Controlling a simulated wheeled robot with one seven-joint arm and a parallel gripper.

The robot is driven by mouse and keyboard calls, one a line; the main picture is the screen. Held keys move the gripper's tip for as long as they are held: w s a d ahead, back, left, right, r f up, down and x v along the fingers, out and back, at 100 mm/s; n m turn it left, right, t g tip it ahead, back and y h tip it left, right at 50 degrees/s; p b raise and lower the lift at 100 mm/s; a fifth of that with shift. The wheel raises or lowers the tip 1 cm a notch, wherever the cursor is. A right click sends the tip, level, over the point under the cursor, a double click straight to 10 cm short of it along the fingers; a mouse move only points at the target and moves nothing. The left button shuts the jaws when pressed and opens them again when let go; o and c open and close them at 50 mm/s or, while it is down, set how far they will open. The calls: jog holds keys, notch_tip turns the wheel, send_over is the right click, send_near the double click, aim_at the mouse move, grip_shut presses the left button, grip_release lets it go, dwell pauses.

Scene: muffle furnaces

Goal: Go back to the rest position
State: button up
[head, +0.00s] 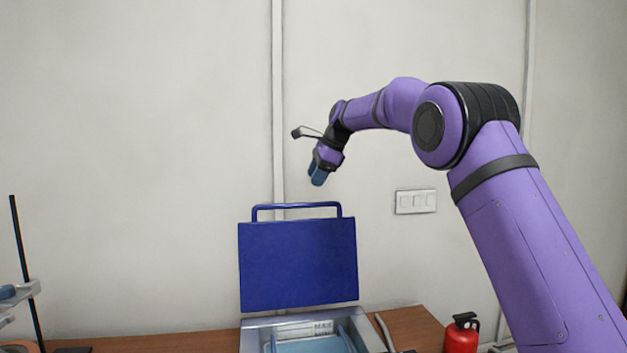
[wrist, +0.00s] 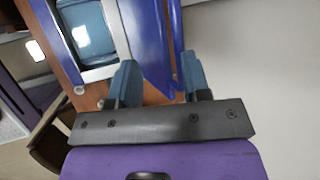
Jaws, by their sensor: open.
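My gripper (head: 318,178) is raised in the air above the blue panel with a handle (head: 298,265) in the head view, in front of the wall. In the wrist view my gripper (wrist: 160,82) shows two blue fingers set apart, with nothing between them that they grip. The blue panel (wrist: 150,40) appears beyond the fingers there. It stands upright behind a grey metal box (head: 255,338) with a light blue inside.
A wooden bench (head: 410,322) carries the box. A red bottle-like container (head: 461,335) stands at the right, and a stand with a dark rod (head: 27,270) at the left. A switch plate (head: 415,201) is on the wall. The space around my gripper looks clear.

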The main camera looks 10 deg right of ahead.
jog(key=s+d+r+n+h, duration=0.1)
jog(key=s+d+r+n, duration=0.15)
jog(key=s, duration=0.65)
jog(key=s+d+r+n+t, duration=0.1)
jog(key=s+d+n, duration=0.2)
jog(key=s, duration=0.6)
jog(key=s+d+r+n+h, duration=0.1)
jog(key=s+d+r+n, duration=0.15)
jog(key=s, duration=0.65)
jog(key=s+d+f+n+h, duration=0.1)
jog(key=s+f+n, duration=0.3)
jog(key=s, duration=0.9)
jog(key=s+d+f+n+h, duration=0.1)
jog(key=s+d+f+n, duration=0.2)
jog(key=s+f, duration=0.7)
jog(key=s+n, duration=0.2)
jog(key=s, duration=0.2)
jog(key=shift+s+f+t+h, duration=0.2)
jog(key=shift+s+t+h, duration=0.1)
jog(key=shift+t, duration=0.1)
